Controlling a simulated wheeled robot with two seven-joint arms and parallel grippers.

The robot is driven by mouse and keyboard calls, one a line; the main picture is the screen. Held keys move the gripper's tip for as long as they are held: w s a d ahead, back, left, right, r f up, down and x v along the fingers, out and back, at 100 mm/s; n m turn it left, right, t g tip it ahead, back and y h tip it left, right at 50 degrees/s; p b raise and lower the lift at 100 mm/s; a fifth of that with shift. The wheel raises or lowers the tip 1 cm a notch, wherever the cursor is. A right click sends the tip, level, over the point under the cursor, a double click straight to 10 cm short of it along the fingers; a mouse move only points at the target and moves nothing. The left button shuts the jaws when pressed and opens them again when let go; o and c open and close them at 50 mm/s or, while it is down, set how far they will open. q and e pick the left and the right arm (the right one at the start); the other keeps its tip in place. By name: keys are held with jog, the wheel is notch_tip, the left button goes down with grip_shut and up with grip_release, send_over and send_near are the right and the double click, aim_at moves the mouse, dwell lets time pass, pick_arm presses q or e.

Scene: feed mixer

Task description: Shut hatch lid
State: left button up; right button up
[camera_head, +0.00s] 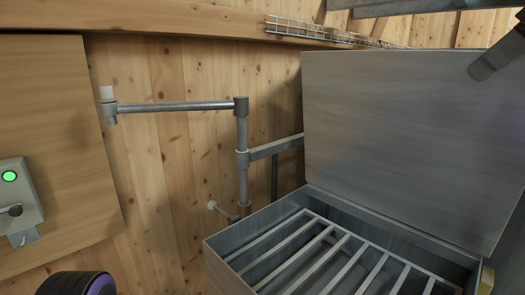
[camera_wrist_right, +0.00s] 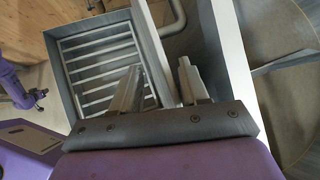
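The hatch lid (camera_head: 400,130) is a large grey panel standing open, leaning back from the hatch box. The hatch box (camera_head: 235,235) is grey and open at the top, with a slatted metal grate (camera_head: 330,255) inside. The grate also shows in the right wrist view (camera_wrist_right: 97,65). My left gripper is not clearly visible.
A jointed metal pipe arm (camera_head: 241,150) stands on the wood-plank wall left of the lid. A grey box with a green light (camera_head: 10,177) sits at the far left. A wire tray (camera_head: 310,30) runs along the top beam. The space above the grate is clear.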

jog(key=s+a+f+b, duration=0.4)
jog(key=s+a, duration=0.2)
jog(key=s+a+f+b, duration=0.3)
jog(key=s+a+b, duration=0.2)
jog(key=a, duration=0.2)
jog(key=shift+s+a+f+b, duration=0.3)
jog(key=shift+s+f, duration=0.05)
dwell(1.4)
jog(key=p+v, duration=0.7)
dwell(0.3)
